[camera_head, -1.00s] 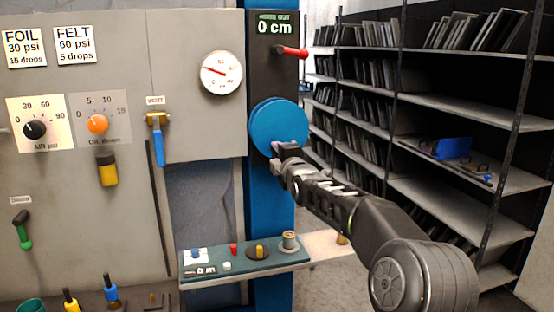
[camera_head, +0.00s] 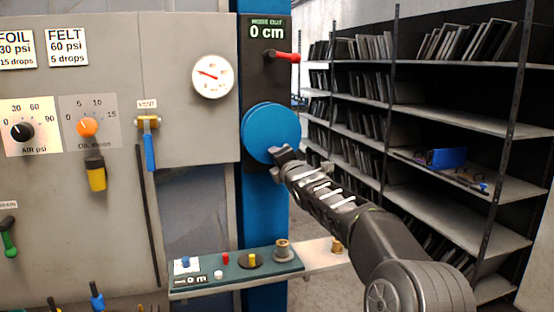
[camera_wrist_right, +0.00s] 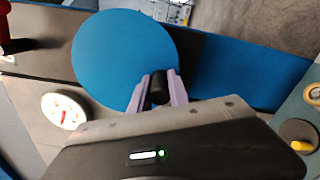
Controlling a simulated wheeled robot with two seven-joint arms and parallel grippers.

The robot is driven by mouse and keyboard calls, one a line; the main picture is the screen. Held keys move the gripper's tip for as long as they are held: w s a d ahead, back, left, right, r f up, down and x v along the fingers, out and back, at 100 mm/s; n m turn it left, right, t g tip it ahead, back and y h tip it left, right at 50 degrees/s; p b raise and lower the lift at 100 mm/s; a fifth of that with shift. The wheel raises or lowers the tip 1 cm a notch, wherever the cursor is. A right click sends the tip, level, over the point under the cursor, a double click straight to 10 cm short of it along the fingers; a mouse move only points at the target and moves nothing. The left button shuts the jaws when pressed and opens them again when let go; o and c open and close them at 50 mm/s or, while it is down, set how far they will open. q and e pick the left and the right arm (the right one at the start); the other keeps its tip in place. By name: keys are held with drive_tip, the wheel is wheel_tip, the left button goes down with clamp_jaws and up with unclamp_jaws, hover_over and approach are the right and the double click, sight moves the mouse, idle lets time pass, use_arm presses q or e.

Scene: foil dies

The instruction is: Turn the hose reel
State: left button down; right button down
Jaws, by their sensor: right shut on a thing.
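The hose reel (camera_head: 266,127) is a blue disc on the dark plate of the blue post in the head view. It also fills the upper left of the right wrist view (camera_wrist_right: 115,50). My right gripper (camera_head: 283,154) is at the reel's lower right edge. In the wrist view its purple fingers (camera_wrist_right: 158,88) are shut on a black handle knob (camera_wrist_right: 159,86) near the disc's rim. The display (camera_head: 267,30) above the reel reads 0 cm. My left gripper is in neither view.
A red lever (camera_head: 283,57) sticks out above the reel. A grey panel with a gauge (camera_head: 212,75), dials and a blue-handled valve (camera_head: 149,150) stands to the left. A green ledge (camera_head: 208,280) with small parts is below. Shelves (camera_head: 450,115) stand at right.

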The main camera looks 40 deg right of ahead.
drive_tip(key=c, duration=1.2)
unclamp_jaws()
drive_tip(key=shift+c, duration=0.2)
drive_tip(key=b+v, duration=0.7)
drive_tip(key=b, duration=0.4)
drive_tip(key=shift+s, duration=0.4)
drive_tip(key=shift+f, duration=0.1)
